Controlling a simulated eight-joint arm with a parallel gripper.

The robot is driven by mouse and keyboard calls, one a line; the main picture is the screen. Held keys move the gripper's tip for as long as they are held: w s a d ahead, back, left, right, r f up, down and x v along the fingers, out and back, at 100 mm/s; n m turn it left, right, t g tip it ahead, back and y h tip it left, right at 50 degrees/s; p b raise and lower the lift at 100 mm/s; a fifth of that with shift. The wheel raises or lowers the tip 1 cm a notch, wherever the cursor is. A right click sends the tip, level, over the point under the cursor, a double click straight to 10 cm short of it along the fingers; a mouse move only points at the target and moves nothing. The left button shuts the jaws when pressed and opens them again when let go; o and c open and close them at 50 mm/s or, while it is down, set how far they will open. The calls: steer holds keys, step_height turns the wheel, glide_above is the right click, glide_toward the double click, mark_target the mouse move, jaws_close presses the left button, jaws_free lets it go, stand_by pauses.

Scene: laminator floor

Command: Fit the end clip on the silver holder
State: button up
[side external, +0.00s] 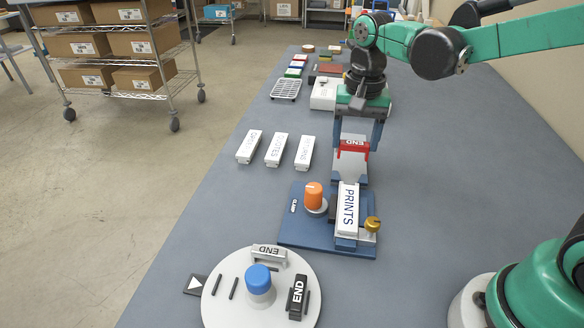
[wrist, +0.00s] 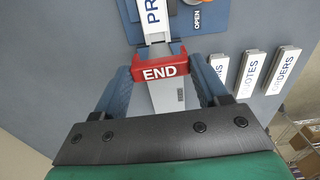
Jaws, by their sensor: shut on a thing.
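My gripper (side external: 353,146) is shut on a red end clip (side external: 352,148) marked END. The clip also shows between the two blue fingers in the wrist view (wrist: 160,71). The silver holder (wrist: 154,38), with a white PRINTS label (side external: 348,206), lies on a blue fixture (side external: 295,233). The clip is beyond the holder's far end in the side view. In the wrist view the holder's end meets the clip's edge in the picture; I cannot tell whether they touch. A pale grey piece (wrist: 168,97) lies beneath the clip.
The fixture has an orange knob (side external: 314,195) and a brass knob (side external: 372,224). A round white turntable (side external: 225,308) carries a silver clip (side external: 268,253), a black clip (side external: 297,295) and a blue knob (side external: 258,279). Three labelled strips (side external: 275,150) lie left; bare table surrounds them.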

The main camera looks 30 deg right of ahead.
steer(key=shift+d+f, duration=0.3)
steer(key=shift+f, duration=2.65)
steer(key=shift+f, duration=1.2)
stand_by(1.5)
steer(key=shift+a, duration=0.1)
steer(key=o, duration=1.2)
steer(key=shift+s+r, duration=0.1)
steer(key=shift+r, duration=3.7)
